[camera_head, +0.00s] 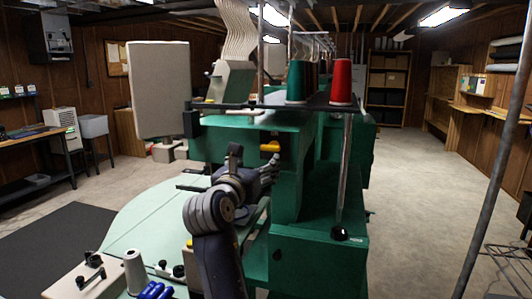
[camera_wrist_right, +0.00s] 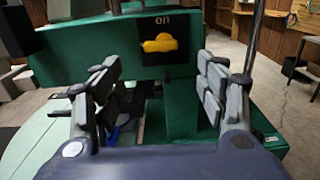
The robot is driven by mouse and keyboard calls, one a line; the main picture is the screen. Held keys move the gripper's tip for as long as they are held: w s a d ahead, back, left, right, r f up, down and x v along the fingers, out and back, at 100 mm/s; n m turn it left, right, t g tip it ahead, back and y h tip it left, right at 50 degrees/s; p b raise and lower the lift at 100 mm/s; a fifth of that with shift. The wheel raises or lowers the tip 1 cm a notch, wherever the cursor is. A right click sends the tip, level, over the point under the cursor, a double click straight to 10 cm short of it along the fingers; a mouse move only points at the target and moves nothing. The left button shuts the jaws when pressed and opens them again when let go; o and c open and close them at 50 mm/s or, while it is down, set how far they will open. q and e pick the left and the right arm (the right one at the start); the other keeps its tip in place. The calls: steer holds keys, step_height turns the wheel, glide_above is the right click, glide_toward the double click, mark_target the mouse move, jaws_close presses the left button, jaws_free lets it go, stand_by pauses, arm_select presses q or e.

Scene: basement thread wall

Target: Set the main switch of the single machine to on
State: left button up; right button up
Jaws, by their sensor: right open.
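The main switch is a yellow knob (camera_head: 270,147) on a dark plate on the green single machine (camera_head: 225,147). In the right wrist view the knob (camera_wrist_right: 160,43) lies roughly sideways, under the word "on" at the top of the plate (camera_wrist_right: 152,26). My right gripper (camera_head: 253,168) is open just in front of the machine. In the wrist view its two fingers (camera_wrist_right: 158,82) stand apart, left and right of the knob and lower in the picture, with nothing between them. I cannot tell the exact gap to the knob. My left gripper is out of view.
A green and a red thread cone (camera_head: 340,82) stand on the machine's top rack. A pale round table (camera_head: 150,215) with a white cone (camera_head: 134,272) and blue spools lies at left. A metal pole (camera_head: 495,150) rises at right. The floor (camera_head: 420,190) beyond is clear.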

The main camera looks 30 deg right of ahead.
mark_target(269, 149)
steer(key=p+x, duration=0.1)
steer(key=x, duration=1)
steer(key=shift+s+r, duration=0.15)
steer(key=shift+r, duration=0.05)
steer(key=c, duration=1)
